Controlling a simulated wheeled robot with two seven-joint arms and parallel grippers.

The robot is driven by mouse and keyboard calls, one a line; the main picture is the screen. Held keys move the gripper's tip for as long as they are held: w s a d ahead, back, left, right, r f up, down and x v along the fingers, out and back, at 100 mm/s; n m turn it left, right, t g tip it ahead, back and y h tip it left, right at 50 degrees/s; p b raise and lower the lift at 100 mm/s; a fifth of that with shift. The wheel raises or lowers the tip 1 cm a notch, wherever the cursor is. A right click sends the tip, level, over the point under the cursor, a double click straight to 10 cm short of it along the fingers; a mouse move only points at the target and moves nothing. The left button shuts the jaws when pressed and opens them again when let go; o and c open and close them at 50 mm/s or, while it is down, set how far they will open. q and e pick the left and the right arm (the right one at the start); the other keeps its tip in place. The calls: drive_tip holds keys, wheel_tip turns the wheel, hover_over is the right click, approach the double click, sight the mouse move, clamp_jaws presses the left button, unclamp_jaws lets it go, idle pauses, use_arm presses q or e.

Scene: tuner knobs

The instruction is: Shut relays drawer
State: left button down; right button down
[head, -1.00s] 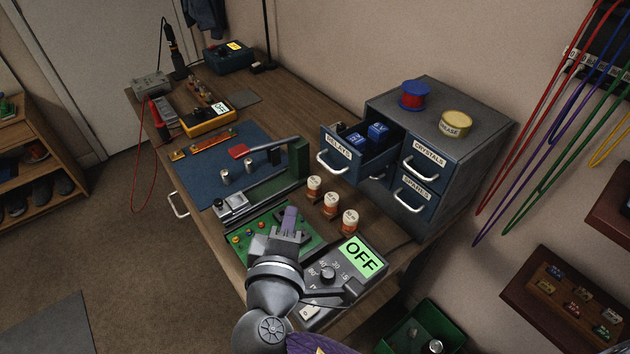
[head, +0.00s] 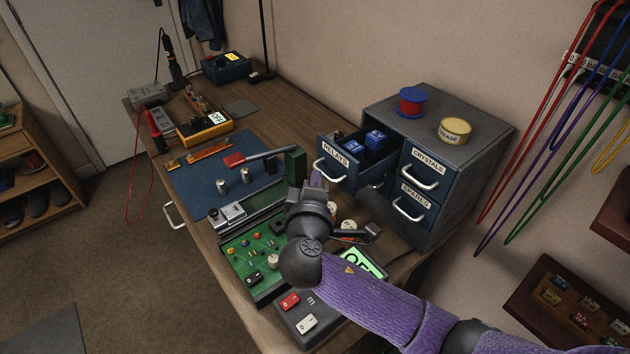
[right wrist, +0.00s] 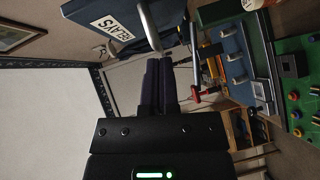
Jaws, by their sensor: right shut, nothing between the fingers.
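The relays drawer (head: 336,170) stands pulled out of the grey-blue cabinet (head: 455,125), its labelled front and metal handle facing left. Blue relays (head: 375,140) lie inside it. My right gripper (head: 317,181) is just in front of and below the drawer's handle, with its purple fingers shut and empty. The right wrist view shows the closed fingers (right wrist: 159,84) close to the drawer front (right wrist: 112,24) and its handle (right wrist: 150,28). I cannot tell whether they touch. My left gripper is not in view.
The crystals drawer (head: 424,168) and spares drawer (head: 413,201) are shut. Below my right arm are a green circuit board (head: 250,250) and partly hidden orange-white jars. A green block (head: 295,163) stands left of the drawer.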

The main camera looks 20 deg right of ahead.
sight(351, 172)
drive_tip(key=w+d, duration=0.1)
drive_tip(key=d, duration=0.1)
drive_tip(key=w+d, duration=0.1)
drive_tip(key=d, duration=0.4)
drive_tip(key=shift+w+d+p, duration=0.35)
drive_tip(key=shift+w+d, duration=0.05)
